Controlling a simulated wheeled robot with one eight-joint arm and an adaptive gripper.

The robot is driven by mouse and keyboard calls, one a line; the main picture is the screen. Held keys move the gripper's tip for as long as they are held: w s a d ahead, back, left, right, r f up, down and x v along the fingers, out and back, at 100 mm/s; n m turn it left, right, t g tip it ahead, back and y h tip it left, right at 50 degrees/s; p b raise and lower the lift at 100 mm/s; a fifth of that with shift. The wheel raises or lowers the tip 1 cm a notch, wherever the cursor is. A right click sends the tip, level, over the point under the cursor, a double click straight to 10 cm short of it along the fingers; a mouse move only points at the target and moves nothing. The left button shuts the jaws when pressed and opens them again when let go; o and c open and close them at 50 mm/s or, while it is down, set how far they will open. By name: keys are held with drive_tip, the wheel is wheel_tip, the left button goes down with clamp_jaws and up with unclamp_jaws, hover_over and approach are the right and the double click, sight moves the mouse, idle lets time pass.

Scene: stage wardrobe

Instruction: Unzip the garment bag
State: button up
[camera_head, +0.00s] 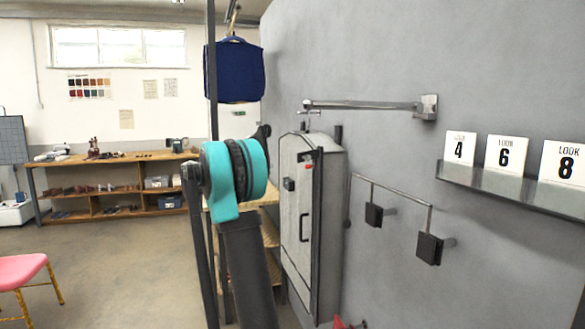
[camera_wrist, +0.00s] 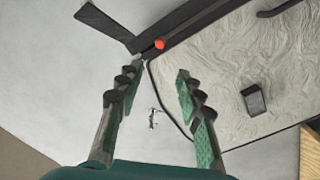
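The garment bag (camera_head: 296,252) is a tall pale grey case with a dark edge, hanging upright beside the grey wall. A dark strip (camera_head: 318,235) runs down its face. A small red tab (camera_head: 307,160) shows near its top. In the wrist view the bag's wrinkled pale face (camera_wrist: 225,75) fills the right side, and the red-orange tab (camera_wrist: 159,44) sits at the end of the dark strip (camera_wrist: 200,24). My gripper (camera_wrist: 157,78) is open and empty, its green-padded fingers spread, with the tab beyond and between the tips. Whether the strip is open cannot be told.
A metal wall arm (camera_head: 365,105) is above the bag. A rail with black blocks (camera_head: 430,248) and a shelf of number cards (camera_head: 510,185) are on the wall at right. Open floor lies left, near a pink chair (camera_head: 20,270).

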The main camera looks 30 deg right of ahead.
sight(308, 167)
drive_tip(key=x, duration=1.7)
clamp_jaws()
